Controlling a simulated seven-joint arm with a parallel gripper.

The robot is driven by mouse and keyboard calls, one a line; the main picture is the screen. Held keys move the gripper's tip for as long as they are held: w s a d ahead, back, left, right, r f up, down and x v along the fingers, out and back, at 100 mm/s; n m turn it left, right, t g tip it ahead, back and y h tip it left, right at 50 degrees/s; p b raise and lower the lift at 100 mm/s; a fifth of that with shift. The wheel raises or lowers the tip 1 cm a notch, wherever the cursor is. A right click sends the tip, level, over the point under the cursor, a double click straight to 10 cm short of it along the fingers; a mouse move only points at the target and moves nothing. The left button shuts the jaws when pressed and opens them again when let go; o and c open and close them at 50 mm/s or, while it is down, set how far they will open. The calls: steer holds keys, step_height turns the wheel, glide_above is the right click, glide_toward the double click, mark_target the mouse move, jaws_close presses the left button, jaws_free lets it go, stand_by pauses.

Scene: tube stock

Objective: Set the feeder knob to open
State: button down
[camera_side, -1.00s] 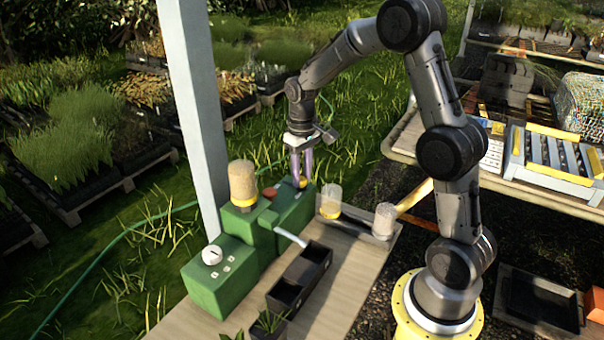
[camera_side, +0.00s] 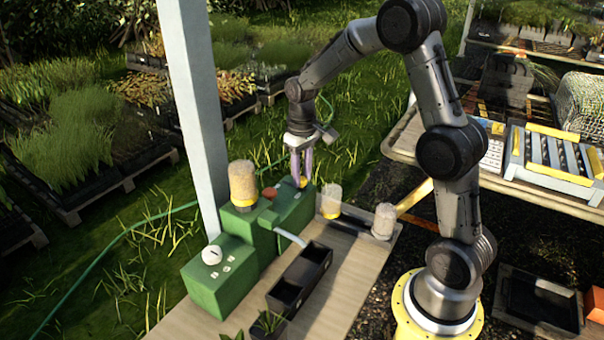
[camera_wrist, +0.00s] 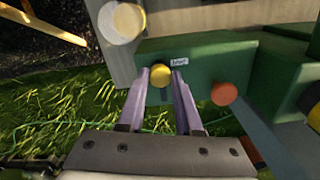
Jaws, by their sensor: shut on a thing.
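The green feeder machine (camera_side: 240,262) stands on the bench, with a jar of tan grain (camera_side: 242,183) on it. A round yellow knob (camera_wrist: 160,77) sits on its far green block, beside a small white label (camera_wrist: 179,62) too small to read surely. My gripper (camera_side: 302,182) points down at that block. Its two purple fingers are shut on the yellow knob, one on each side, as the wrist view shows. The knob's turned position cannot be told. An orange round knob (camera_wrist: 224,93) is to the right in the wrist view, apart from the fingers.
A white dial (camera_side: 211,255) is on the near green block. A black two-part bin (camera_side: 318,258) stands in front of the machine. Two clear containers (camera_side: 331,201) (camera_side: 384,220) stand in a grey tray on the right. A pale post (camera_side: 192,110) rises behind the machine.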

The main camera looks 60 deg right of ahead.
steer(key=shift+w+r, duration=0.1)
steer(key=shift+w, duration=2.45)
steer(key=c, duration=0.6)
jaws_free()
step_height(320, 180, up, 14)
steer(key=shift+f, duration=0.15)
